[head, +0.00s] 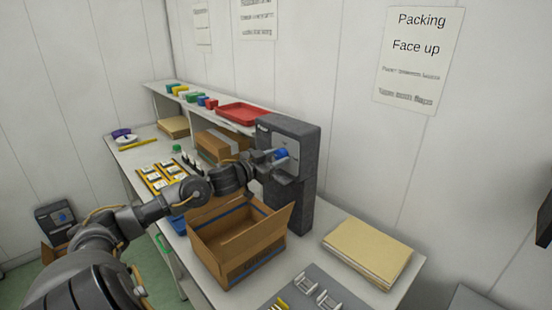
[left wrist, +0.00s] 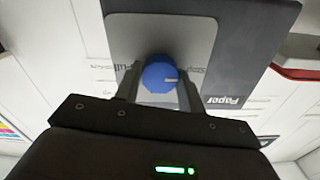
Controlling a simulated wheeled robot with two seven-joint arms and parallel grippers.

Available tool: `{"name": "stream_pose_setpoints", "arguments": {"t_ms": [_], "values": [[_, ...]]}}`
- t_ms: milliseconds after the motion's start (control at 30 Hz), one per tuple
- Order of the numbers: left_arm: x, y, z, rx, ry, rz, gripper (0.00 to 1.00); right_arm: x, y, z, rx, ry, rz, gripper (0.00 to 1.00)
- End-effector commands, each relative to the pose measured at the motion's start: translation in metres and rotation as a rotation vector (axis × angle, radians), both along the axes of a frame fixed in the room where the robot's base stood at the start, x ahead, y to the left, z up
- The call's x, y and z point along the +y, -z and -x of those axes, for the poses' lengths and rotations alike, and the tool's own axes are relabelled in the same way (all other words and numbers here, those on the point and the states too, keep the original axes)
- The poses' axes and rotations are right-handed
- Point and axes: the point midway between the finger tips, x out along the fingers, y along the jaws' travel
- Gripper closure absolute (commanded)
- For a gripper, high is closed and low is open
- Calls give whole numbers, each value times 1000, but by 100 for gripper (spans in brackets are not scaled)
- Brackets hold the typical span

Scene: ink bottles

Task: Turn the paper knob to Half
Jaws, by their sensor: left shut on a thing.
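The paper knob is a round blue knob (head: 281,153) on the light plate of a tall dark grey machine (head: 303,140). My left gripper (head: 272,157) reaches it from the left. In the left wrist view the blue knob (left wrist: 159,76) sits between the two fingers of my left gripper (left wrist: 160,88), which are shut on it. A white mark on the knob points to the right in that view. The word "Paper" on the machine (left wrist: 235,50) reads upside down there. My right gripper does not show.
An open cardboard box (head: 240,245) stands below my left forearm, in front of the machine. A stack of tan sheets (head: 368,250) lies to its right. A shelf behind holds a red tray (head: 238,113) and several small coloured boxes. A dark shape at the right edge is unclear.

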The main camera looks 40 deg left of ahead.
Motion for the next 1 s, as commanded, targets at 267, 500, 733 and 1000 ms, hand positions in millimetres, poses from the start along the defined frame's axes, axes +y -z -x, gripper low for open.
{"name": "stream_pose_setpoints", "arguments": {"t_ms": [267,500,733,1000], "values": [[0,1,0,-7,-1,-66,84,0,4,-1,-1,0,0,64],[0,2,0,-20,0,-235,84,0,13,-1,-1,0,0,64],[0,3,0,-40,-2,-452,84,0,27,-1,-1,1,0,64],[0,3,0,-63,0,-709,84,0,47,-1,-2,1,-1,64]]}}
